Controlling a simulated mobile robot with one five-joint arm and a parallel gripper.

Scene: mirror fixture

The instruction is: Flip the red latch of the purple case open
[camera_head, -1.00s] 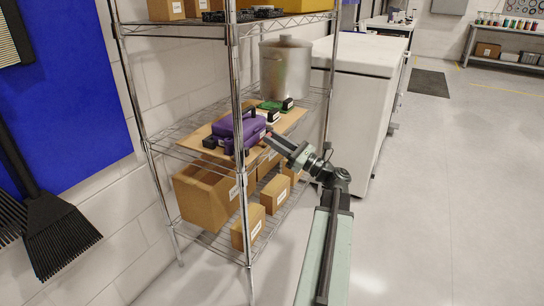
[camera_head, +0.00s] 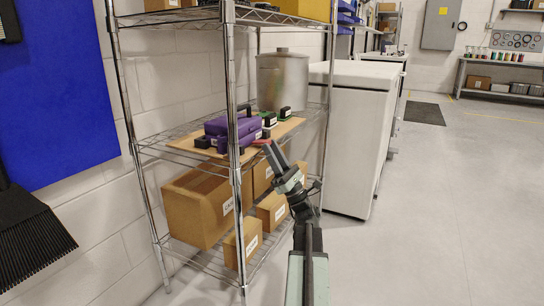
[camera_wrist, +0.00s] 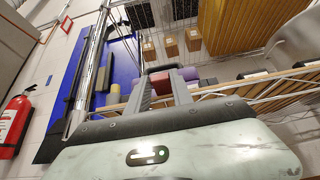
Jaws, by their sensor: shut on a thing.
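The purple case (camera_head: 228,126) lies on a brown board on the shelf, with its dark handle upright at the right. My gripper (camera_head: 270,148) reaches up to the case's near right side. It is shut on the red latch (camera_head: 262,142), which shows as a small red strip at the fingertips.
A chrome shelf post (camera_head: 232,100) stands in front of the case, left of my arm. Small green and black items (camera_head: 285,113) sit behind it on the brown board (camera_head: 185,142). A metal pot (camera_head: 282,82) and cardboard boxes (camera_head: 200,208) share the rack. The floor at right is clear.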

